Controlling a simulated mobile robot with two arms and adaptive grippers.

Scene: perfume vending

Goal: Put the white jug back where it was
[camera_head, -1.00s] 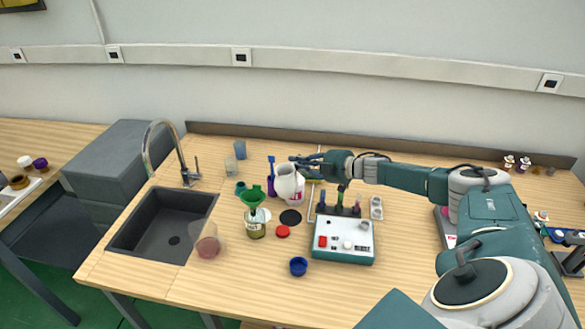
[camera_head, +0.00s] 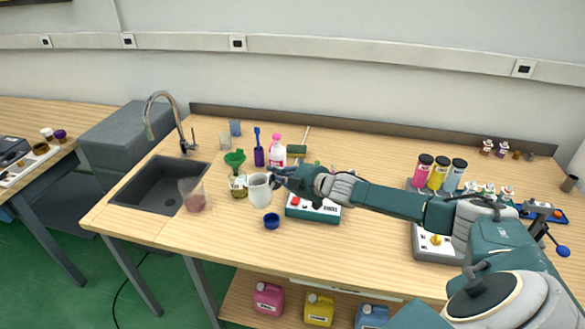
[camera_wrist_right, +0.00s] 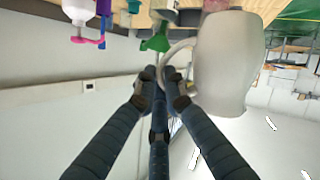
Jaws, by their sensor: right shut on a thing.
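The white jug (camera_head: 259,190) is held above the front part of the table in the head view, in front of a glass jar (camera_head: 239,187). My right gripper (camera_head: 277,179) is shut on its handle, from the right side. In the right wrist view the jug (camera_wrist_right: 223,65) fills the upper right, and the fingers (camera_wrist_right: 165,88) close around its handle. That view is turned over, with the wall low in the picture. My left gripper is not in view.
A green funnel (camera_head: 235,158), a blue bottle brush (camera_head: 258,150) and a pink-white bottle (camera_head: 276,150) stand behind the jug. A blue cap (camera_head: 271,221) lies in front. A white-topped device (camera_head: 314,207) stands to the right.

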